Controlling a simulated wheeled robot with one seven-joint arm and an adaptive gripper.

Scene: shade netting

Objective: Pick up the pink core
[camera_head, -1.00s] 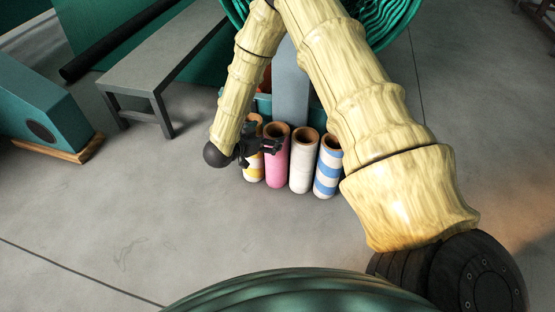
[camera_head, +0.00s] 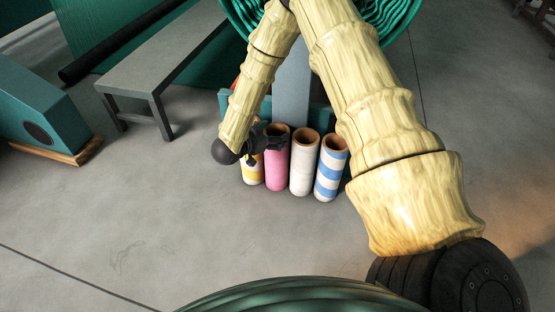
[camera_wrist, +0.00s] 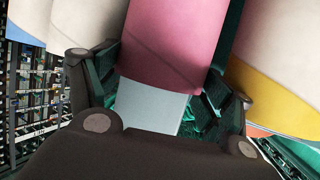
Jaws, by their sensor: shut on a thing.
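The pink core (camera_head: 277,168) is an upright tube with an open brown top, second from the left in a row of cores. My gripper (camera_head: 268,146) is at its upper part, reaching in from the left in the head view. In the wrist view the pink core (camera_wrist: 175,40) lies between the two dark fingers of my gripper (camera_wrist: 158,82), which are shut on it. Its lower end appears level with the other cores in the head view; I cannot tell whether it is clear of its support.
A yellow-and-white core (camera_head: 252,174) stands close on the left. A white core (camera_head: 303,168) and a blue-striped core (camera_head: 329,172) stand close on the right. A grey post (camera_head: 292,85) is behind. A grey bench (camera_head: 160,60) stands left; the front floor is clear.

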